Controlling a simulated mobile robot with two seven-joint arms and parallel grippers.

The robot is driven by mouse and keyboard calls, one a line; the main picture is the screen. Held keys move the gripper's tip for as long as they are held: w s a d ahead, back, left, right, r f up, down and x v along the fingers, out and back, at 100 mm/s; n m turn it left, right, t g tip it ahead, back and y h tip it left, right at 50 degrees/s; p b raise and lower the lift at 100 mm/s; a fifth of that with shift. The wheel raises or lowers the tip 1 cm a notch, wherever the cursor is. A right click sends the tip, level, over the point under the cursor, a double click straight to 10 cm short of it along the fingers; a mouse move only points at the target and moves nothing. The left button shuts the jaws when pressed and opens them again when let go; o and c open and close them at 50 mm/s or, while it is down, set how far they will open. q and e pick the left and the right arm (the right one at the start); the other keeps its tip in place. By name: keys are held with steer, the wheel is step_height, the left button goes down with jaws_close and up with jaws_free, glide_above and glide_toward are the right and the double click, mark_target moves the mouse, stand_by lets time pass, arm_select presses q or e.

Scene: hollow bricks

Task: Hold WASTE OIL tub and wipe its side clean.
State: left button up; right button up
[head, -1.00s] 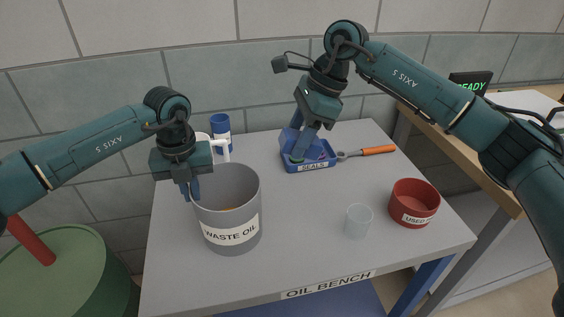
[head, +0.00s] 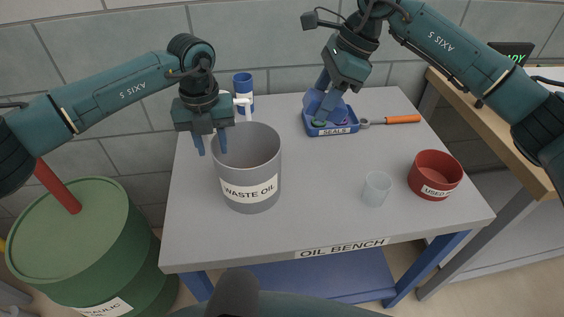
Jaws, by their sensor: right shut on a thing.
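The grey WASTE OIL tub (head: 249,202) stands upright on the bench, its white label facing me. My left gripper (head: 211,146) points down at the tub's left rim, with its two fingers apart. One finger is left of the rim and the other overlaps it; I cannot tell whether they touch it. My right gripper (head: 321,98) is at the blue SEALS tray (head: 334,131), shut on a blue piece (head: 311,103) that looks like a cloth. The fingers partly hide it. No dirt shows on the tub side facing me.
A blue-and-white container (head: 243,82) and a white handled item stand behind the tub. An orange-handled tool (head: 402,119), a clear cup (head: 376,188) and a red bowl (head: 436,172) are to the right. A green drum (head: 83,245) stands left of the bench. The bench front is clear.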

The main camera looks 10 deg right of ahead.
arm_select(q)
step_height(320, 180, up, 11)
stand_by(0.3)
stand_by(0.4)
